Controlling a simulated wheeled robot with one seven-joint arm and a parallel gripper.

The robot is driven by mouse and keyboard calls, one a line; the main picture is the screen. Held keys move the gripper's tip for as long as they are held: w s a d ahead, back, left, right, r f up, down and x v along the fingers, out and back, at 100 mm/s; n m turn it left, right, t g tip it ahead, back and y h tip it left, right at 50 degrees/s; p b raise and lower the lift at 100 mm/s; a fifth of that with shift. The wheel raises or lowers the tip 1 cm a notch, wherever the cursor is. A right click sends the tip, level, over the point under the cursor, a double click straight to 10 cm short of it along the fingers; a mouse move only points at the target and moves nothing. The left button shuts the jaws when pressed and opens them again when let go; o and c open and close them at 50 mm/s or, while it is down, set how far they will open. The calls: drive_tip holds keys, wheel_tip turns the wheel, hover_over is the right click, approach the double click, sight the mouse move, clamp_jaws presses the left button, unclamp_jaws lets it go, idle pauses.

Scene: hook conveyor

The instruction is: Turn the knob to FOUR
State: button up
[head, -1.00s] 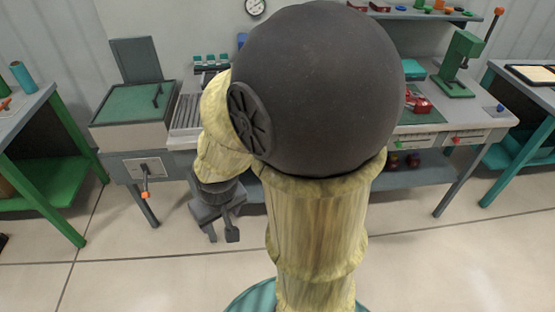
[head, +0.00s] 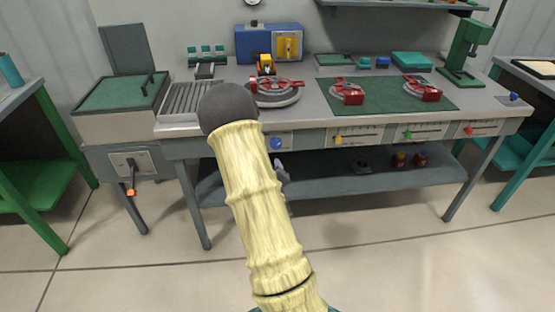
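A round blue knob (head: 277,142) sits on a pale plate on the front edge of the grey workbench (head: 310,110). Its markings are too small to read, so I cannot tell its setting. My gripper (head: 282,173) is mostly hidden behind my pale yellow arm. Only a grey bit of it shows beside the arm, below the knob and apart from it. Whether its fingers are open or shut cannot be seen.
Yellow (head: 338,139), green (head: 407,134) and red (head: 468,130) sliders line the front edge to the right. A crank with an orange end (head: 131,191) hangs at the left. A lower shelf (head: 350,183) runs under the bench. The floor in front is clear.

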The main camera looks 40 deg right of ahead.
drive_tip(key=s+d+f+n+t+h+b, duration=0.1)
drive_tip(key=s+d+f+n+t+b, duration=0.1)
drive_tip(key=d+f+n+t+b, duration=0.1)
drive_tip(key=shift+d+f+n+h, duration=0.35)
drive_tip(key=shift+d+f, duration=0.25)
drive_tip(key=shift+f, duration=0.25)
approach(277, 146)
drive_tip(key=x, duration=0.8)
drive_tip(key=shift+w+d, duration=0.2)
drive_tip(key=shift+w, duration=0.1)
drive_tip(key=c, duration=1)
